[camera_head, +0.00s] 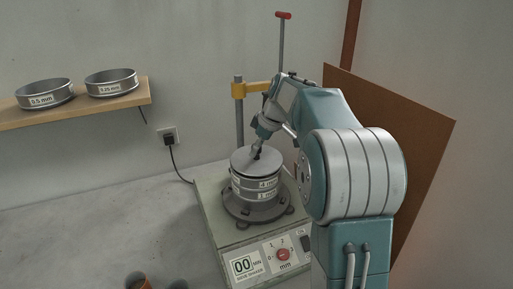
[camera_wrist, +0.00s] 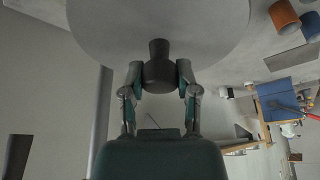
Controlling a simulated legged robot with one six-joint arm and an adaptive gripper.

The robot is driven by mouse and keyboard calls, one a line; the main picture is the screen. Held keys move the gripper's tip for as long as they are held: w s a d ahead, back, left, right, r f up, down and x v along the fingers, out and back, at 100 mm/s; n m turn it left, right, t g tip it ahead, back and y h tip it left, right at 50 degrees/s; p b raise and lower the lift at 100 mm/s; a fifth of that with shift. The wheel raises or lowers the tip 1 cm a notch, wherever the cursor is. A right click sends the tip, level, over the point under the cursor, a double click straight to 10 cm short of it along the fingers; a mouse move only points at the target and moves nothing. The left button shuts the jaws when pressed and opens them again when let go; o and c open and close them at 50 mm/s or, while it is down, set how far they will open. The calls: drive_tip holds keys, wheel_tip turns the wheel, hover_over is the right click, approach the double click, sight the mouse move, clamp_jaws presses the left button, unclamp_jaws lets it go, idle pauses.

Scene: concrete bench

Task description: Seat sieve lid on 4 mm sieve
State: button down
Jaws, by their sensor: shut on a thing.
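The grey round sieve lid (camera_head: 245,161) is at the top of the sieve stack on the shaker in the head view. It fills the top of the wrist view (camera_wrist: 100,25). My gripper (camera_wrist: 159,76) is shut on the lid's dark knob (camera_wrist: 158,60); in the head view my gripper (camera_head: 257,148) comes down onto the lid from above. The 4 mm sieve (camera_head: 267,184) is directly beneath the lid, above a 1 mm sieve (camera_head: 267,194). I cannot tell whether the lid touches the 4 mm sieve's rim or hovers slightly above it.
The sieve shaker (camera_head: 222,232) has a post (camera_head: 239,115) with a yellow clamp (camera_head: 252,87) behind the stack. A wall shelf (camera_head: 80,109) holds 0.5 mm (camera_head: 44,94) and 0.25 mm (camera_head: 111,83) sieves. A brown board (camera_head: 425,140) stands at right.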

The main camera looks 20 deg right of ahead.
drive_tip(key=shift+f, duration=0.5)
idle(0.3)
drive_tip(key=shift+c, duration=1.3)
unclamp_jaws()
drive_tip(key=v, duration=1.2)
